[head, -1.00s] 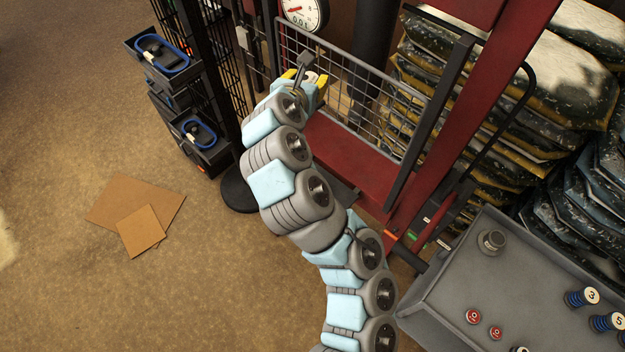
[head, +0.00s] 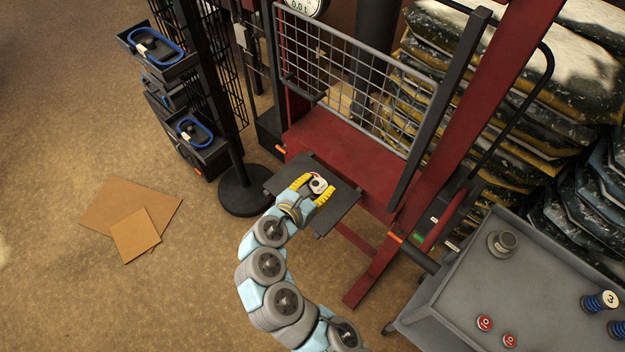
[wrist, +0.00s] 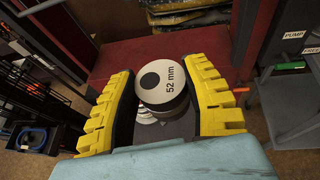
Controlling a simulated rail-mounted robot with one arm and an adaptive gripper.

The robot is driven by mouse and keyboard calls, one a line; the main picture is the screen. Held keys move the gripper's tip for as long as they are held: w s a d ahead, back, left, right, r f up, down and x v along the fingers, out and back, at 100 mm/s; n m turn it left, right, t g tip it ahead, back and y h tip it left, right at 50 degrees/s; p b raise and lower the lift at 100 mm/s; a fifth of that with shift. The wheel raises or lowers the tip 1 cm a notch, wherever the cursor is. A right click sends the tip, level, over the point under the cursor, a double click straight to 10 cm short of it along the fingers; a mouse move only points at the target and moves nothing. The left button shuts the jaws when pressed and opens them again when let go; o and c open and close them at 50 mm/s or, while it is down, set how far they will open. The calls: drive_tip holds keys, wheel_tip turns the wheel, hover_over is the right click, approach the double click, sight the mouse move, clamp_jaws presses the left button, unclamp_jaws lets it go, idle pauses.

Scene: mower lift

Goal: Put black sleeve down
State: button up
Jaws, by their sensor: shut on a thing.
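My gripper (head: 314,187), with yellow ridged fingers, is over the dark flat plate (head: 342,213) at the front of the red lift. It is shut on a short round piece, which I take as the black sleeve (head: 319,184). In the wrist view the sleeve (wrist: 178,107) sits between the two fingers (wrist: 162,80). Its white end face reads "52 mm" and has a black dot; its side is dark. Another dark round shape shows just behind it. I cannot tell whether the sleeve touches the plate.
The red lift (head: 345,150) with its wire mesh guard (head: 350,75) stands right behind the plate. A round black post base (head: 243,190) is to the left. A grey cart (head: 455,305) with weights is at the right. Cardboard sheets (head: 135,235) lie on the floor.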

drive_tip(key=shift+w+f, duration=0.3)
drive_tip(key=shift+w+a+f+p, duration=0.25)
drive_tip(key=shift+w+f, duration=1.2)
drive_tip(key=shift+w, duration=0.65)
drive_tip(key=shift+w+a+f+p, duration=0.2)
drive_tip(key=shift+w+f+p, duration=0.1)
drive_tip(key=shift+w+f, duration=1.5)
drive_tip(key=shift+w+a+f+p, duration=0.25)
drive_tip(key=shift+w+f, duration=0.9)
drive_tip(key=shift+w, duration=1.25)
drive_tip(key=shift+w+f, duration=0.25)
drive_tip(key=shift+f, duration=1.65)
drive_tip(key=shift+f, duration=0.4)
drive_tip(key=o, duration=1.2)
